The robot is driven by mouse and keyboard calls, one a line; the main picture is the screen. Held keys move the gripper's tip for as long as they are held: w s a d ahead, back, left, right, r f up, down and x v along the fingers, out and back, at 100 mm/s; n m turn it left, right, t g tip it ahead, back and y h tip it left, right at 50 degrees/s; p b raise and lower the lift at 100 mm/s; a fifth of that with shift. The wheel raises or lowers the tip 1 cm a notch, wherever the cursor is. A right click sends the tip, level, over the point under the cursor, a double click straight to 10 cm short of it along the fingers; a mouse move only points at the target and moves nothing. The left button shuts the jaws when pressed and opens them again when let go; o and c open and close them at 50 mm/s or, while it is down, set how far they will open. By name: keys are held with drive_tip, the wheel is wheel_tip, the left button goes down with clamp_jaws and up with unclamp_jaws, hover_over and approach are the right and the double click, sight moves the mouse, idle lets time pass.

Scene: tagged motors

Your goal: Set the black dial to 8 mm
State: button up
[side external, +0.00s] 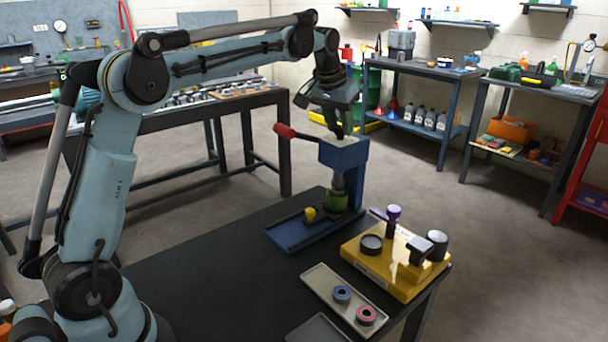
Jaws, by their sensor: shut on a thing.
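The blue press (344,160) stands upright on the black table, with a pale plate (338,141) on its top. My gripper (341,132) points down at this plate, with its dark fingers close together. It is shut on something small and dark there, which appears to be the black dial. The fingers mostly hide the dial, and no scale or reading can be made out. A red-tipped lever (285,131) sticks out to the left of the press head. Below the head are a green part (336,199) and a yellow knob (310,213) on the blue base.
A yellow fixture (383,276) with a black ring (371,245), a purple-topped handle (393,214) and dark knobs stands right of the press. A tray (318,280) holds a blue ring (342,294) and a red ring (366,315). The table's left part is clear.

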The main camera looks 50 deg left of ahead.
drive_tip(key=shift+c, duration=0.5)
drive_tip(key=shift+d+n, duration=0.1)
drive_tip(key=shift+n, duration=0.3)
drive_tip(key=n+y, duration=0.1)
drive_tip(key=n, duration=0.1)
drive_tip(key=n+g+y, duration=0.1)
drive_tip(key=n, duration=0.2)
drive_tip(key=shift+w+d+n, duration=0.15)
drive_tip(key=shift+n, duration=0.15)
drive_tip(key=n+g, duration=0.1)
drive_tip(key=n, duration=0.1)
drive_tip(key=n+g+y, duration=0.1)
drive_tip(key=n, duration=0.2)
drive_tip(key=shift+w, duration=0.15)
drive_tip(key=shift+n, duration=0.3)
drive_tip(key=o, duration=1)
drive_tip(key=shift+o, duration=0.2)
drive_tip(key=shift+d+r, duration=0.1)
drive_tip(key=shift+r, duration=0.05)
